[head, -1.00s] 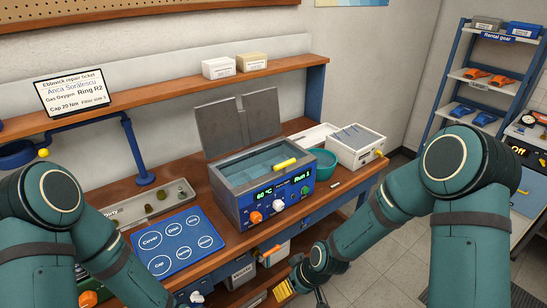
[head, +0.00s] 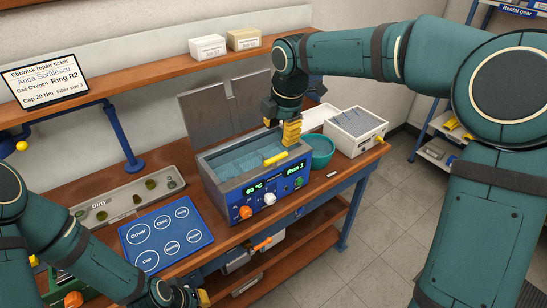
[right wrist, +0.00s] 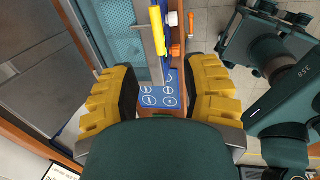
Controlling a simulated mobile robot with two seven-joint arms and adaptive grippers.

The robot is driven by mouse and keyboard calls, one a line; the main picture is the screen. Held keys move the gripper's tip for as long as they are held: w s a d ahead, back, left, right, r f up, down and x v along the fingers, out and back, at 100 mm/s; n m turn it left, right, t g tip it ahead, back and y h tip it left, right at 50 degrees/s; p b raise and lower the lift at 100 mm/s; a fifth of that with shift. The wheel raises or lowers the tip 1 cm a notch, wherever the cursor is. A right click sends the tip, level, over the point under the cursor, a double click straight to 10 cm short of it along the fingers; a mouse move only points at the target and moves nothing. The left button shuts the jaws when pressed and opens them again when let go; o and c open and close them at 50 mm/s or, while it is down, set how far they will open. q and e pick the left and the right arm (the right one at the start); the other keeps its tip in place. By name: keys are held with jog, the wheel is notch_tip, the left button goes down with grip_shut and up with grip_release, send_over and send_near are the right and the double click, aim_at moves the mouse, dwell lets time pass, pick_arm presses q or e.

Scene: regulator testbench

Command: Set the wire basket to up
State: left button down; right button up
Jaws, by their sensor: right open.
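The wire basket (head: 240,165) sits low inside the bath (head: 222,184), which is filled with bluish liquid. Its yellow handle (head: 276,159) sticks up at the bath's right front rim, and it also shows in the right wrist view (right wrist: 158,30). My right gripper (head: 290,130) is above the bath's right rear corner, pointing down, open and empty. Its two yellow fingers stand apart in the right wrist view (right wrist: 163,95), with the handle beyond them. My left gripper (head: 198,298) is at the bottom edge of the head view, partly cut off.
The bath's grey lid (head: 220,112) stands open behind it. A teal bowl (head: 318,150) and a white box (head: 356,130) stand to its right. A blue mat (head: 165,237) and a tray (head: 120,205) lie to its left. A shelf (head: 150,75) runs behind.

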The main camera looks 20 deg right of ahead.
aim_at(275, 157)
jog(key=f, duration=0.3)
jog(key=w+f, duration=0.1)
jog(key=f, duration=0.3)
jog(key=w+f+b, duration=0.1)
jog(key=f, duration=0.3)
jog(key=shift+w+a, duration=0.15)
jog(key=shift+a, duration=0.25)
grip_shut()
